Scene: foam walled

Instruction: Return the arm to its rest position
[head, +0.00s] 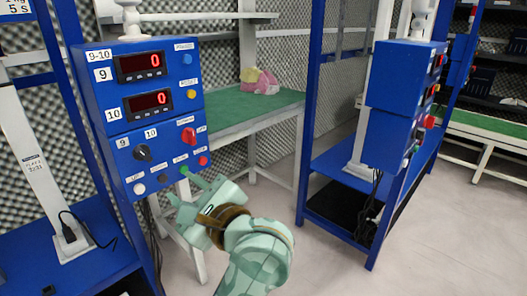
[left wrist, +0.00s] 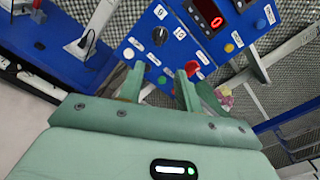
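My left gripper (head: 178,184) is in front of the lower part of a blue control box (head: 95,87) in the head view. Its green fingers also show in the left wrist view (left wrist: 158,80); they stand apart with nothing between them. The fingertips are close to the box's lower row of buttons; I cannot tell whether they touch it. My left forearm comes up from the bottom middle of the head view. My right gripper is not in view.
The box has two red displays (head: 150,101), a black knob (head: 142,153) and a red switch (head: 189,136). Behind stands a green-topped table (head: 225,112) with a pink and yellow item (head: 258,82). A second blue box (head: 397,88) is on a blue frame at right. The grey floor is clear.

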